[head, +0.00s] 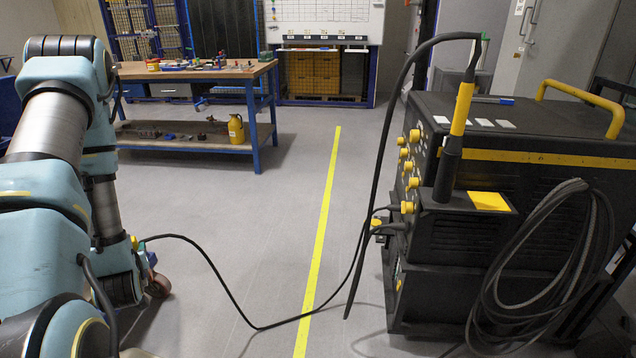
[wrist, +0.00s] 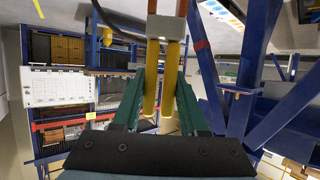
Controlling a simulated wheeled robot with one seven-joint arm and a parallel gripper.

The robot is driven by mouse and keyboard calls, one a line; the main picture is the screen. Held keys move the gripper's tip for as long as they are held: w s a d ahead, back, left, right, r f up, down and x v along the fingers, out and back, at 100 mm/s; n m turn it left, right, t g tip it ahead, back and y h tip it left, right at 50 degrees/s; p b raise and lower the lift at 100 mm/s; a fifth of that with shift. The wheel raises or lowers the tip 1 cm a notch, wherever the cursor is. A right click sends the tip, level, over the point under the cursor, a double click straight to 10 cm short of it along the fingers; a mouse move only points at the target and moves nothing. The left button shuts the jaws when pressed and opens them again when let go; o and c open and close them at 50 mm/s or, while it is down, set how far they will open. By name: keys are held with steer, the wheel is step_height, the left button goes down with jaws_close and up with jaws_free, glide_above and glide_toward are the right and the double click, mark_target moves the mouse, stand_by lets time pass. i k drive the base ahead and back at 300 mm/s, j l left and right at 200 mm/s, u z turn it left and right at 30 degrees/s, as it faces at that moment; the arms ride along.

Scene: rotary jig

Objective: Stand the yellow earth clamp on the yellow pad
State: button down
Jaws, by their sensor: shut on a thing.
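The yellow earth clamp (wrist: 170,80) fills the middle of the wrist view, with two yellow legs, a grey block and a reddish part at the top edge. My gripper (wrist: 160,78) has its green fingers on either side of the clamp and is shut on it. In the head view only a small bit of the gripper end (head: 143,247) shows low at left, beyond my arm; the clamp is mostly hidden there. The yellow pad (head: 489,201) lies bare on a ledge of the black welding machine (head: 545,215) at right, well apart from the clamp.
A black cable (head: 222,284) runs over the floor from near my gripper to the machine. A yellow-handled torch (head: 461,110) stands upright beside the pad, its hose hanging down. A coiled cable (head: 535,270) hangs on the machine. A blue-legged workbench (head: 190,72) stands behind.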

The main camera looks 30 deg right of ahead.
mark_target(488, 200)
steer(key=i+z, duration=0.1)
steer(key=z, duration=1.7)
steer(key=i+j+z, duration=0.15)
steer(key=i+j, duration=0.15)
steer(key=i+j+z, duration=0.1)
steer(key=i+j, duration=0.15)
steer(key=j, duration=0.2)
